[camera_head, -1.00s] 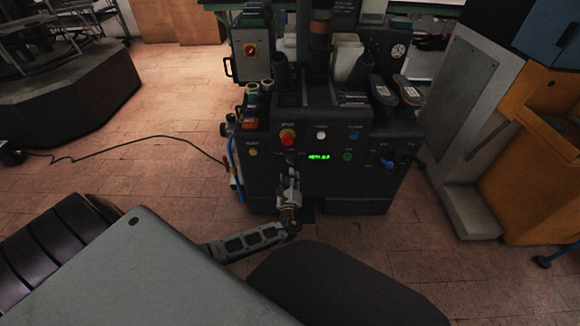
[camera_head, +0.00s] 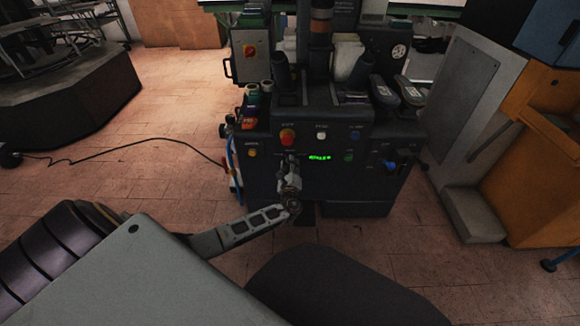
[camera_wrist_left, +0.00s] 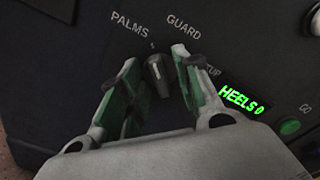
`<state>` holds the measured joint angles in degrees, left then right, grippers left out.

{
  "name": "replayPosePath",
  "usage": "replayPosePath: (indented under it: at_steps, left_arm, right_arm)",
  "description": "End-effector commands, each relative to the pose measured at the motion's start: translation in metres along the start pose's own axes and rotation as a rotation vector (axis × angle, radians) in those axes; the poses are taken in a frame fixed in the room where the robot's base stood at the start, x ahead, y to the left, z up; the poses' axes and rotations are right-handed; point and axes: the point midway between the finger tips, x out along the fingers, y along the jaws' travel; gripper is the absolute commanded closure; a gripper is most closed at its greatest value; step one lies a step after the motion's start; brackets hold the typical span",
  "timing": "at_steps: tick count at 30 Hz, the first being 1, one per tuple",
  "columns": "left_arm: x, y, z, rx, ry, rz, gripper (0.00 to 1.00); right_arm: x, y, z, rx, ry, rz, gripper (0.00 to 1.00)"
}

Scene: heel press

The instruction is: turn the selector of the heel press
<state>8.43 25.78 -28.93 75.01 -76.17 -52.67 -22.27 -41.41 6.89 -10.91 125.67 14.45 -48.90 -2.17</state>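The heel press (camera_head: 330,190) is a dark machine with a front control panel. Its selector (camera_wrist_left: 158,75) is a small dark knob with a pale pointer line, below the words PALMS and GUARD; a partly covered label ends in TUP. The pointer is close to upright in the left wrist view, tilted slightly left. My left gripper (camera_wrist_left: 155,60) is open, with one finger on each side of the selector; I cannot tell if either touches it. In the head view the left gripper (camera_head: 289,158) is at the panel and hides the selector. My right gripper is not in view.
A green display (camera_wrist_left: 241,100) reads HEELS 0, with a green GO button (camera_wrist_left: 290,127) below it. A red button (camera_head: 287,136) is above the gripper, and a blue knob (camera_head: 389,165) is at the panel's right. A cable (camera_head: 130,145) crosses the floor at left.

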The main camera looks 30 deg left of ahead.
Motion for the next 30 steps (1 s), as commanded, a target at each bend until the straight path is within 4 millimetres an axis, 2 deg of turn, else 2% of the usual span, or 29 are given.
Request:
replayPosePath:
  at_steps: [3, 11, 23, 30]
  left_arm:
    - [0.0000, -0.0001, 0.0002, 0.000, 0.000, 0.000, 0.67]
    - [-0.0002, -0.0001, 0.0001, 0.000, 0.000, 0.000, 1.00]
    - [-0.0003, 0.0000, 0.0003, 0.025, 0.000, 0.000, 1.00]
    - [-0.0003, -0.0012, 0.0010, 0.120, 0.000, -0.001, 1.00]
  right_arm:
    - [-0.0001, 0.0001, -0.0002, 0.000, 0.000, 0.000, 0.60]
    - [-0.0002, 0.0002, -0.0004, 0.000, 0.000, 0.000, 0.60]
    - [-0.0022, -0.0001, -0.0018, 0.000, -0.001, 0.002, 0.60]
    - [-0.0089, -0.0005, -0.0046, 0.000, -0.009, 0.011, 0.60]
